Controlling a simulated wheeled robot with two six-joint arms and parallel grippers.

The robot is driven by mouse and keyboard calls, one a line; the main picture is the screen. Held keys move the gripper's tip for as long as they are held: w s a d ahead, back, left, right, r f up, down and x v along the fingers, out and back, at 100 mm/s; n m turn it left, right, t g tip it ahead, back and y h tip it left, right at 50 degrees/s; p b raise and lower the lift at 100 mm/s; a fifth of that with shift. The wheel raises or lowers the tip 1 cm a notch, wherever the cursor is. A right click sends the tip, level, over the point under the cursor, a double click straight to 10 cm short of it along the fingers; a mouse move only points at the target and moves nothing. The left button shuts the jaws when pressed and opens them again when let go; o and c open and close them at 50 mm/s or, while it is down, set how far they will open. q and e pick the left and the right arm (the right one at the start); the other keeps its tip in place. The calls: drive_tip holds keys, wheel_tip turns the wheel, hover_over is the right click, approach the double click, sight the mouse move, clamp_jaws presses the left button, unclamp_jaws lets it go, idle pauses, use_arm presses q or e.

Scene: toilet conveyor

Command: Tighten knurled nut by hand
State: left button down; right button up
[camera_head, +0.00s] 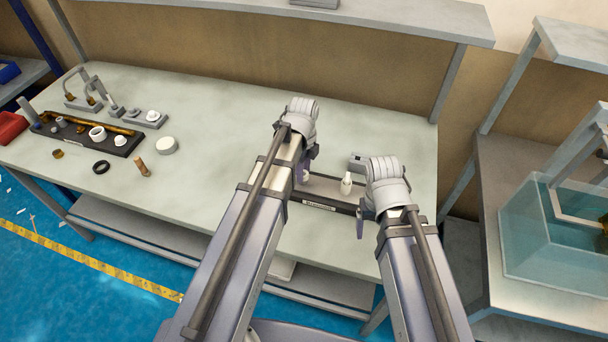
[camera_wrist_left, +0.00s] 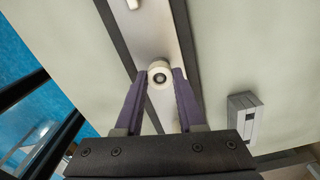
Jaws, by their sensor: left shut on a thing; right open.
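In the left wrist view, my left gripper (camera_wrist_left: 160,78) is shut on a white round part with a dark centre hole (camera_wrist_left: 159,67), which looks like the nut. No knurling can be made out. In the head view, my left gripper (camera_head: 303,172) is over the left end of a dark-edged tray (camera_head: 325,189), and its arm hides most of its grip. A small white bottle-shaped part (camera_head: 346,183) stands upright on the tray. My right gripper (camera_head: 361,184) is open and empty, just right of that part. What lies under the held part is hidden.
A dark rack (camera_head: 88,134) with white fittings stands on the table's left. A black ring (camera_head: 101,167), a brown cylinder (camera_head: 142,167) and a white disc (camera_head: 166,146) lie near it. A grey block (camera_wrist_left: 242,119) shows beside the tray. The table's middle is clear.

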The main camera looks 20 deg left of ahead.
use_arm(q)
drive_tip(key=m, duration=0.4)
drive_tip(key=shift+m, duration=0.4)
drive_tip(key=c, duration=0.8)
unclamp_jaws()
drive_tip(key=shift+c, duration=0.2)
drive_tip(key=shift+r, duration=0.1)
use_arm(e)
drive_tip(key=shift+r, duration=0.1)
use_arm(q)
wheel_tip(320, 180, up, 3)
drive_tip(key=p, duration=0.3)
use_arm(e)
wheel_tip(320, 180, up, 3)
drive_tip(key=shift+f, duration=0.1)
